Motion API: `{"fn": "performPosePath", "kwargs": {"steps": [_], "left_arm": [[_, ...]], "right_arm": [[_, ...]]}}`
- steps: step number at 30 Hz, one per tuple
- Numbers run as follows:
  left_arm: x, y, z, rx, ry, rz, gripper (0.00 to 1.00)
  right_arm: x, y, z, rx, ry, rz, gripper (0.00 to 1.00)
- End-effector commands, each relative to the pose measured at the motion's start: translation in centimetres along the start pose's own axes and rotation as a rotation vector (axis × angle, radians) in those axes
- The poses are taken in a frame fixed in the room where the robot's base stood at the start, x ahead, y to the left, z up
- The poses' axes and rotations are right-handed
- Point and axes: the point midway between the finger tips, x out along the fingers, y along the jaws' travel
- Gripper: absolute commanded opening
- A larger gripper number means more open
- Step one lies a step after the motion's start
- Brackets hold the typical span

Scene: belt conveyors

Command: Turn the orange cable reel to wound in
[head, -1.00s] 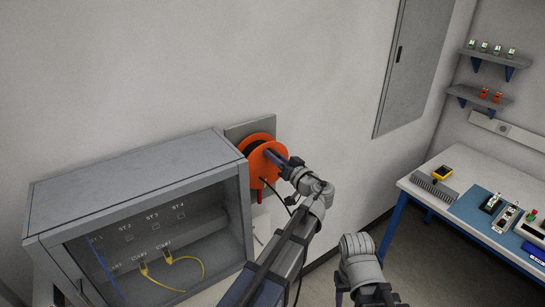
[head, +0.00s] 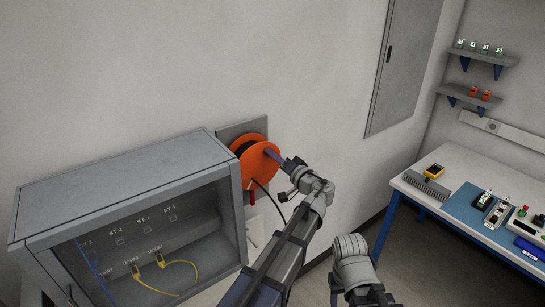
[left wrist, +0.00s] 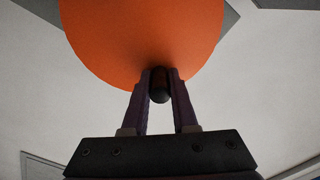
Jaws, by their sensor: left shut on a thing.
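The orange cable reel (head: 259,167) is mounted on a grey plate (head: 228,133) on the wall, just right of the grey cabinet. A black cable runs from it downward to the right. My left gripper (head: 271,153) is at the upper right of the reel's face. In the left wrist view the reel (left wrist: 140,35) fills the top, and the left gripper (left wrist: 161,84) is shut on a short dark knob (left wrist: 161,92) at the reel's lower edge. My right arm shows at the lower edge of the head view; its jaws cannot be made out.
The grey cabinet (head: 120,180) with yellow cables stands close on the left. A red part (head: 252,192) hangs below the reel. A table (head: 440,216) with devices is at the right, below wall shelves. A grey wall panel (head: 405,70) is right of the reel.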

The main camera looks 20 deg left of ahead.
Motion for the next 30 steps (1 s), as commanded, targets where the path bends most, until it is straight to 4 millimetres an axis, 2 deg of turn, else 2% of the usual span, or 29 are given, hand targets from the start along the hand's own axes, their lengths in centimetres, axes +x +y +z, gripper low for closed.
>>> {"fn": "performPosePath", "kwargs": {"steps": [11,12,19,30], "left_arm": [[-0.12,0.1,0.01,0.001,-0.001,0.003,0.0],[-0.12,0.1,0.01,0.001,-0.001,0.003,0.31],[-0.06,0.06,0.0,0.001,-0.001,0.002,0.56],[-0.11,-0.08,0.14,0.002,-0.001,0.001,0.56]], "right_arm": [[0.01,0.0,0.0,0.0,0.0,0.0,0.5],[0.01,0.0,0.0,0.0,0.0,0.0,0.5],[0.01,0.0,0.0,0.0,0.0,0.0,0.5],[0.01,0.0,0.0,0.0,0.0,0.0,0.5]]}}
